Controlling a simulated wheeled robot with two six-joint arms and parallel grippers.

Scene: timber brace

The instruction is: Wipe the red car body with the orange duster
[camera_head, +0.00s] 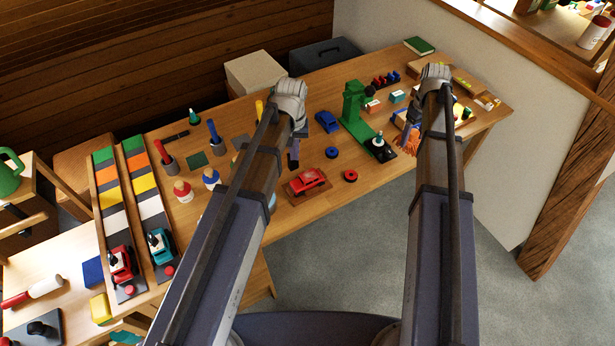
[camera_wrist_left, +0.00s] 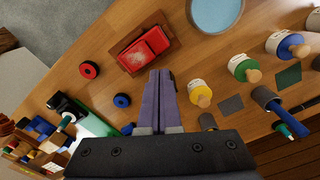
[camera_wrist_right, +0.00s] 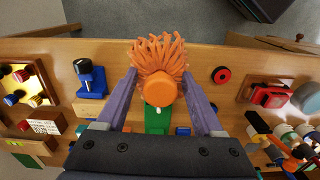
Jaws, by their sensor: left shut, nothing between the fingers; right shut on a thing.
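The red car body (camera_head: 307,181) sits on a small brown board near the table's front edge. In the left wrist view the car body (camera_wrist_left: 144,50) carries a pale speckled patch. The orange duster (camera_head: 408,142) is at my right gripper. In the right wrist view the duster's orange strands (camera_wrist_right: 158,52) spread beyond the fingertips and its round orange end faces the camera. My right gripper (camera_wrist_right: 159,76) is shut on the duster, to the right of the car in the head view. My left gripper (camera_head: 293,160) is shut and empty, just behind the car; its fingertips (camera_wrist_left: 161,72) point near it.
A green machine (camera_head: 356,115) stands between the two arms. Knobbed jars (camera_head: 183,191) stand to the left. The table's front edge is close to the car.

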